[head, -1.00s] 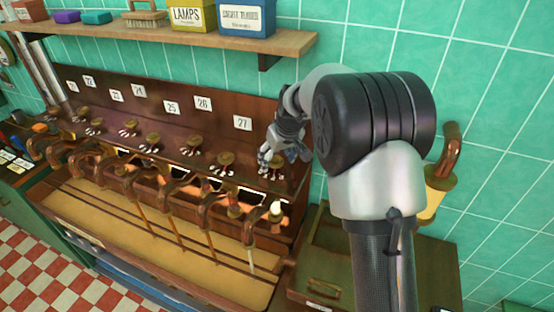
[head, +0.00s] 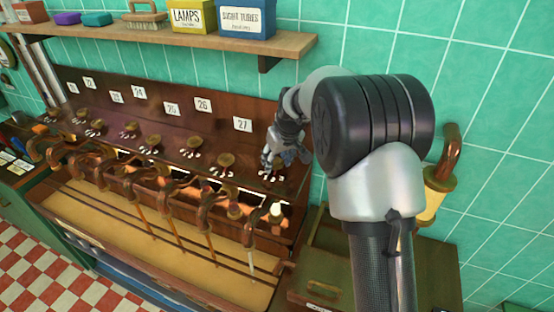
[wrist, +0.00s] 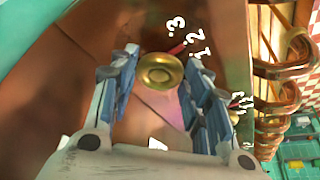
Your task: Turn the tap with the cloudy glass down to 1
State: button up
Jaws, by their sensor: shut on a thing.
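My gripper (head: 276,160) is at the tap knob below label 27 (head: 242,124), at the right end of the row. In the wrist view my gripper (wrist: 162,82) has its fingers on either side of the round brass knob (wrist: 162,71) and is shut on it. The knob's red pointer (wrist: 178,48) points close to the 2 (wrist: 187,38). The 1 (wrist: 202,53) and 3 (wrist: 175,22) show on either side. The gripper hides most of the knob in the head view.
Several more brass knobs (head: 222,159) and copper spouts (head: 207,205) line the panel to the left. A shelf (head: 170,40) with tins and a brush hangs above. A copper pipe fitting (head: 443,165) is on the tiled wall to the right.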

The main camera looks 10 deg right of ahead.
jog(key=shift+a+m+h+p, duration=0.2)
jog(key=shift+m+h+p, duration=0.4)
jog(key=shift+m+p, duration=0.6)
jog(key=shift+a+m+h+b, duration=0.15)
jog(key=shift+m+h, duration=0.15)
jog(key=shift+m, duration=0.55)
jog(key=shift+m+h+b, duration=0.15)
jog(key=shift+m+h, duration=0.15)
jog(key=shift+m, duration=0.55)
jog(key=o, duration=1.1)
jog(key=shift+c, duration=0.2)
jog(key=v, duration=1.2)
